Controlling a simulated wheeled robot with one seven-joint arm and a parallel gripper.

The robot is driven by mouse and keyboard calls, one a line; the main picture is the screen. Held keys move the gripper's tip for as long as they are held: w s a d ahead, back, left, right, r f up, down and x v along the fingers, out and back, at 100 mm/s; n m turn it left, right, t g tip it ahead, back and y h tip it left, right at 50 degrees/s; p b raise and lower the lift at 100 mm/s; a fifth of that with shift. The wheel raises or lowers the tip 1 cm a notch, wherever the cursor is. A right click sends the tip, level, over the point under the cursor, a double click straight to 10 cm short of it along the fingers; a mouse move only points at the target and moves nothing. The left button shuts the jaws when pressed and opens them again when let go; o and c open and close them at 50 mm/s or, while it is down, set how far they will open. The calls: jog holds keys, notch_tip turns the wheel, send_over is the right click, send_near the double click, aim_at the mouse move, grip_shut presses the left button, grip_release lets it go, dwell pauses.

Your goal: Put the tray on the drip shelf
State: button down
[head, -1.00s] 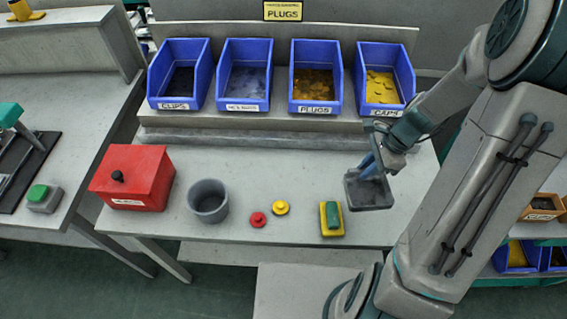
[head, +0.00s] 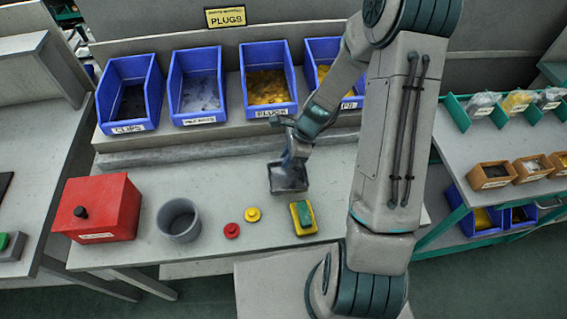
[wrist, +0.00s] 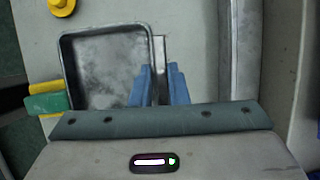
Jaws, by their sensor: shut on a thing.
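The tray is a small dark grey, shallow square dish (head: 289,180). It shows from above in the wrist view (wrist: 105,65) and looks empty. My gripper (head: 292,158) is shut on the tray's rim, on the side nearer the bins. In the wrist view my blue fingers (wrist: 160,85) pinch that edge. The tray is roughly level over the worktable, behind the yellow-and-green block; its height above the top is hard to judge. I cannot tell which surface is the drip shelf.
Blue bins (head: 268,92) stand on a raised ledge behind. The yellow-and-green block (head: 303,217), yellow knob (head: 253,214), red knob (head: 232,230), grey pot (head: 179,220) and red box (head: 100,207) stand on the worktable. A teal rack (head: 490,150) is at right.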

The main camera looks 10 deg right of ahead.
jog(key=shift+f+p, duration=0.3)
jog(key=shift+f, duration=1.7)
jog(key=shift+f, duration=0.2)
jog(key=c, duration=1.4)
grip_release()
jog(key=v, duration=1.2)
jog(key=s+r+n+t+h, duration=0.3)
jog(key=s+r+n+h, duration=0.1)
jog(key=s+r+n, duration=1.2)
notch_tip(320, 180, up, 4)
jog(key=n, duration=0.2)
jog(key=shift+s+r+n+t+h+b, duration=0.25)
jog(key=shift+s+n+t+h+b, duration=0.05)
jog(key=shift+t+b, duration=0.1)
